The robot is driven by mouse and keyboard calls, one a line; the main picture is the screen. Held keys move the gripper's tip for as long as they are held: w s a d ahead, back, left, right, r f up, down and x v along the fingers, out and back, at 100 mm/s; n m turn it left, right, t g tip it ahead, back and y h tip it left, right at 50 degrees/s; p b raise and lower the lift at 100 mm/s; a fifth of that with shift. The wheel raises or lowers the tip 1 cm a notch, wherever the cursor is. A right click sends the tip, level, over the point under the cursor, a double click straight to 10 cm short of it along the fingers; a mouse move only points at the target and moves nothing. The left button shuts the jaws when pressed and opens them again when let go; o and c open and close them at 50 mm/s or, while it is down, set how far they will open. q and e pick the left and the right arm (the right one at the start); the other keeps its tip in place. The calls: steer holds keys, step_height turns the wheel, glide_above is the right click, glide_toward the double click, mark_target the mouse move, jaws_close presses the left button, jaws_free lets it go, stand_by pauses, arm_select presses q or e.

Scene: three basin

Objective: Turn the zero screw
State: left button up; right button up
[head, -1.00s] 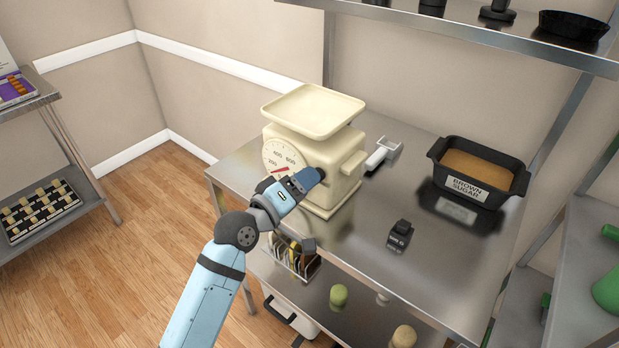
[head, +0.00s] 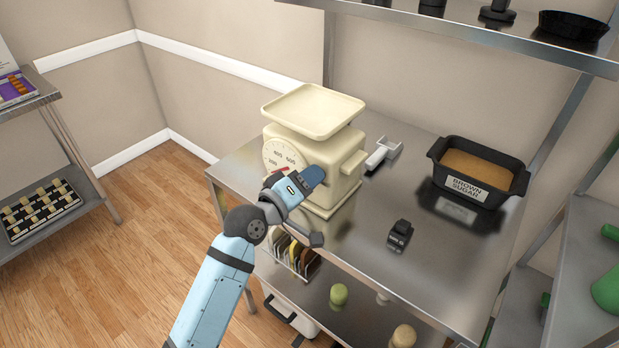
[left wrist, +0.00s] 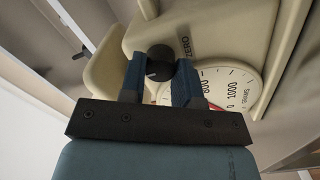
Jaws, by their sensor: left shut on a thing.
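The cream kitchen scale (head: 340,160) stands on the steel table with its flat pan on top and a round dial (head: 281,158) in front. In the left wrist view, the black zero screw (left wrist: 160,58) sticks out of the scale body beside the ZERO label (left wrist: 186,46). My left gripper (head: 316,174) is at the scale's front, right of the dial. Its blue fingers, also in the left wrist view (left wrist: 160,76), are shut on the screw from both sides. In the head view the gripper hides the screw. My right gripper is not in view.
A black tub of brown sugar (head: 503,169) stands at the back right of the table (head: 350,262). A small black weight (head: 399,235) and a white scoop-like item (head: 384,153) lie near the scale. A shelf (head: 480,34) hangs above.

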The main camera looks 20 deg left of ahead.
arm_select(q)
steer(key=m+p, duration=0.6)
steer(key=shift+r+m+y, duration=0.2)
steer(key=shift+m+y, duration=0.1)
steer(key=shift+m, duration=0.1)
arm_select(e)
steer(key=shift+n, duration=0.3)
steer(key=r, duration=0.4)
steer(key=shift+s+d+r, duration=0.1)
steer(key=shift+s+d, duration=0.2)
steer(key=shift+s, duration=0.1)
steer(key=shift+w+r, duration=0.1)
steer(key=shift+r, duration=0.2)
arm_select(q)
steer(key=o, duration=0.9)
steer(key=shift+o, duration=0.2)
steer(key=shift+s+f, duration=0.1)
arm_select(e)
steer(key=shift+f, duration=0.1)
